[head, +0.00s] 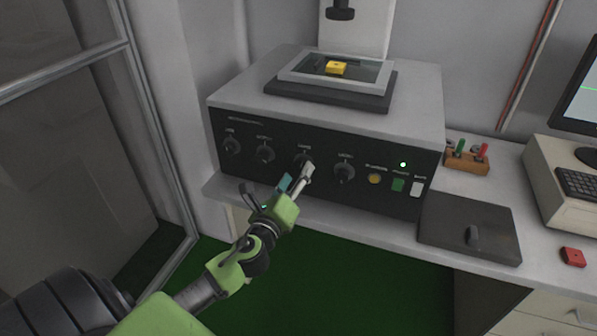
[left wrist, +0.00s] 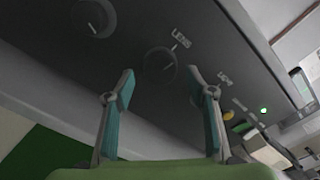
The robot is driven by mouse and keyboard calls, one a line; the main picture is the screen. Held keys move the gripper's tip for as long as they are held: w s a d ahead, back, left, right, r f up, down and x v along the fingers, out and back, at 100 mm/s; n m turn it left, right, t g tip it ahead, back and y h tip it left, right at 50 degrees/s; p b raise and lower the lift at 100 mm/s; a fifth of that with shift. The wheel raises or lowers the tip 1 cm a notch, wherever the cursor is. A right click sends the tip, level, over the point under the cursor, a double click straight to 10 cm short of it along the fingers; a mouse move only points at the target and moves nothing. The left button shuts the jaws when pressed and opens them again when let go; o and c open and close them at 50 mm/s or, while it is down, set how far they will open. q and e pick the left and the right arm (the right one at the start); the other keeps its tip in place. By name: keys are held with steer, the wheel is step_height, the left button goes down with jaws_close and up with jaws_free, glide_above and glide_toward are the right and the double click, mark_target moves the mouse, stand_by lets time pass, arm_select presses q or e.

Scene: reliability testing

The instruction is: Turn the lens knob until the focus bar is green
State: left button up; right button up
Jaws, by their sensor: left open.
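The lens knob (head: 303,159) is the third dark knob from the left on the front panel of the box instrument. In the left wrist view the lens knob (left wrist: 160,64) sits under a "LENS" label, its white mark pointing up and right. My left gripper (head: 297,175) is open and empty, just in front of the knob. In the left wrist view the fingertips of my left gripper (left wrist: 161,76) lie on either side of the knob; I cannot tell whether they touch it. No focus bar can be made out; the monitor (head: 583,90) is cut off, showing a thin green line.
Other knobs (head: 344,172) flank the lens knob closely. A yellow button (head: 374,179), green switch (head: 398,185) and white switch (head: 417,189) are to the right. A dark plate (head: 455,240) and a red block (head: 573,257) lie on the bench.

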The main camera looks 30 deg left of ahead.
arm_select(q)
steer(key=shift+x, duration=1.1)
steer(key=c, duration=1.1)
